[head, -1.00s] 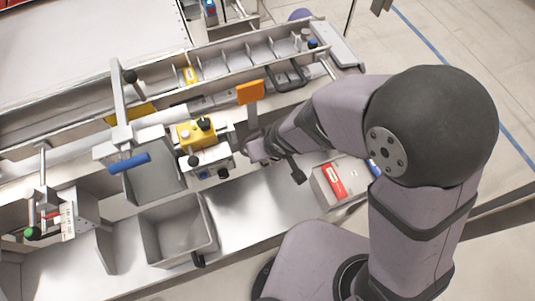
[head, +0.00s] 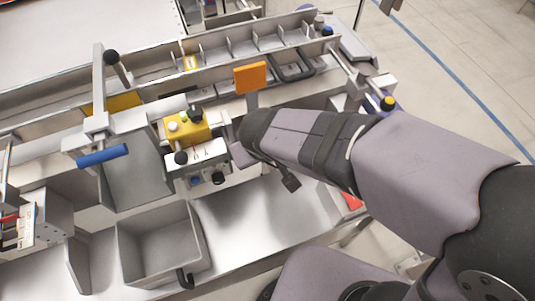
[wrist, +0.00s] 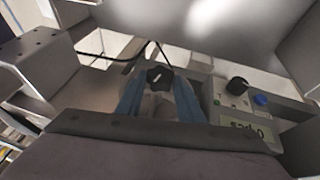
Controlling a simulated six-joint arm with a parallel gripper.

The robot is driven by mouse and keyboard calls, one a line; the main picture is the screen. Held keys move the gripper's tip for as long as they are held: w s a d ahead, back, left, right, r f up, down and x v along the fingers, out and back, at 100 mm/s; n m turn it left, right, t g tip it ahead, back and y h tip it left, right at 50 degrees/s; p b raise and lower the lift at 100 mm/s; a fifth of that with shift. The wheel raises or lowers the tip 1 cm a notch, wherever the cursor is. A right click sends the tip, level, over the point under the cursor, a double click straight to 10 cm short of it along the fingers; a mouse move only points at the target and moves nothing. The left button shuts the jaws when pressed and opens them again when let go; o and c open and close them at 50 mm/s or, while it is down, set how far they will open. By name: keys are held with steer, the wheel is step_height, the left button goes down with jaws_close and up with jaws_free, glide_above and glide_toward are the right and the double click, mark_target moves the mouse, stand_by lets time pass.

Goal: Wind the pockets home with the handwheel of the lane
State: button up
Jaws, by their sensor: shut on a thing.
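In the wrist view, the two blue fingers of my gripper (wrist: 159,98) are on either side of a dark star-shaped knob (wrist: 160,75), which shows between their tips. The gripper is shut on it; I cannot tell for certain that this is the lane's handwheel. In the head view, the end of my arm is beside the right side of a white control box (head: 187,156); the fingers and held knob are hidden there. The lane of divided pockets (head: 241,48) runs across the back.
A yellow box (head: 190,133) with knobs sits on the control box. An orange paddle (head: 250,77) stands behind my wrist. A grey bin (head: 160,243) and a blue-handled lever (head: 103,156) are to the left. A panel with a green display (wrist: 250,128) is right of the fingers.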

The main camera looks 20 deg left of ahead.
steer(key=shift+r, duration=0.1)
stand_by(0.5)
steer(key=o, duration=1.1)
steer(key=shift+c, duration=0.2)
steer(key=v, duration=0.7)
steer(key=shift+s, duration=0.15)
